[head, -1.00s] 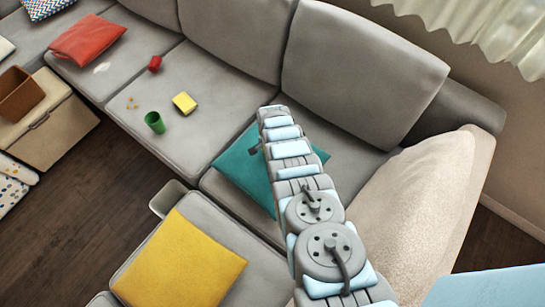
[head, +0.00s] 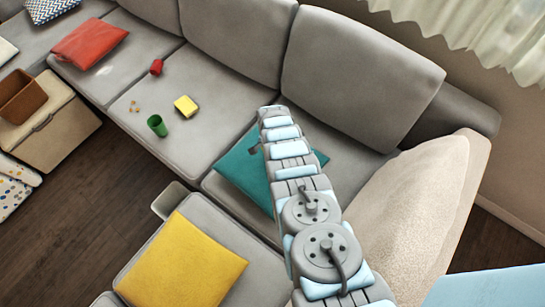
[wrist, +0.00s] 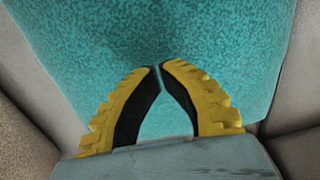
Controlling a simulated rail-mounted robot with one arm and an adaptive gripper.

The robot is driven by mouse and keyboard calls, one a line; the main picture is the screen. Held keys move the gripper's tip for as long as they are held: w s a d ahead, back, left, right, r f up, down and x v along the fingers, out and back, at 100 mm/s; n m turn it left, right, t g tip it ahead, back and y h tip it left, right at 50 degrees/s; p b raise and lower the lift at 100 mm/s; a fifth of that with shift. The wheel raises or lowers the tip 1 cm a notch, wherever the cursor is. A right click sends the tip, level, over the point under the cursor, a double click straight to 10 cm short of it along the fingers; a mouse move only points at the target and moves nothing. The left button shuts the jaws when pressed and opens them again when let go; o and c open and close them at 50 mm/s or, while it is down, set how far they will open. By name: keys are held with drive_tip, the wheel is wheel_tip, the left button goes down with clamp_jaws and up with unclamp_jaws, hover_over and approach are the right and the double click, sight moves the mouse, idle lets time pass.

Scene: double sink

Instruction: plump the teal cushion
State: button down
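The teal cushion (head: 243,175) lies on the grey sofa seat, partly hidden behind my arm in the head view. It fills most of the wrist view (wrist: 225,50). My gripper (wrist: 159,66) has yellow ridged fingers with dark inner pads. The tips are over the cushion at a dark, shaded dip in the fabric. Whether they pinch any fabric cannot be told. In the head view the gripper is mostly hidden by my arm.
A yellow cushion (head: 180,262) lies nearer. A green cup (head: 157,125), a yellow sponge-like block (head: 186,106), crumbs (head: 134,106) and a red object (head: 156,67) are on the seats to the left. A beige armrest (head: 415,210) stands to the right, grey backrests behind.

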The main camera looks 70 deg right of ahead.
drive_tip(key=shift+f+b, duration=1.35)
drive_tip(key=shift+f, duration=0.1)
drive_tip(key=shift+r, duration=0.15)
drive_tip(key=shift+r+p, duration=1.5)
drive_tip(key=shift+p, duration=0.1)
drive_tip(key=shift+r, duration=0.1)
wheel_tip(320, 180, up, 6)
drive_tip(key=p, duration=0.5)
drive_tip(key=shift+p, duration=0.4)
